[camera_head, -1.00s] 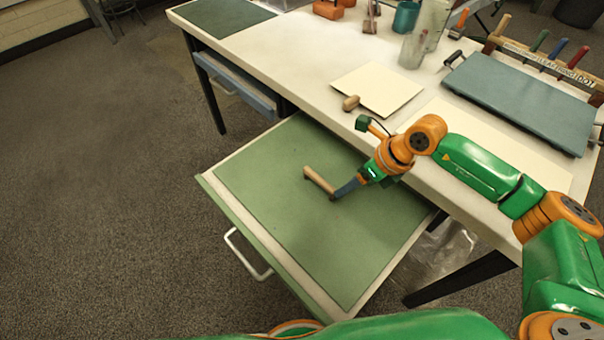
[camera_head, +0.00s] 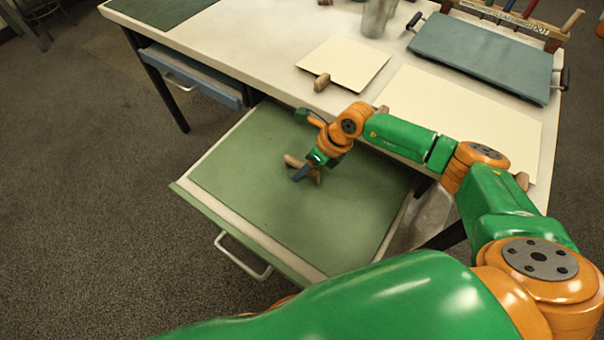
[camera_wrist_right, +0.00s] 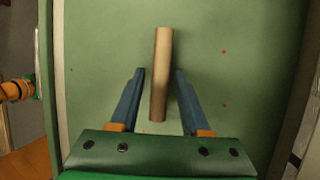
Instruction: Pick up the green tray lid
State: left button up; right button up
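The green tray lid (camera_head: 260,189) is a flat green panel lying in the pulled-out drawer below the table. It also fills most of the right wrist view (camera_wrist_right: 240,90). Its wooden bar handle (camera_head: 293,160) stands near its middle, partly hidden by my gripper in the head view. My right gripper (camera_head: 305,175) is over the lid at the handle. In the right wrist view its two blue fingers (camera_wrist_right: 159,75) are apart, one on each side of the handle (camera_wrist_right: 161,60), with gaps showing on both sides. My left gripper is not in view.
The drawer's front (camera_head: 235,225) has a white pull handle (camera_head: 243,257). The white table (camera_head: 270,50) above holds cream sheets (camera_head: 345,64), a blue-grey closed tray (camera_head: 480,58) and a rack of tools (camera_head: 515,20). Clear carpet (camera_head: 80,200) lies at the left.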

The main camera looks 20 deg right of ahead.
grip_shut()
jog(key=shift+r, duration=0.15)
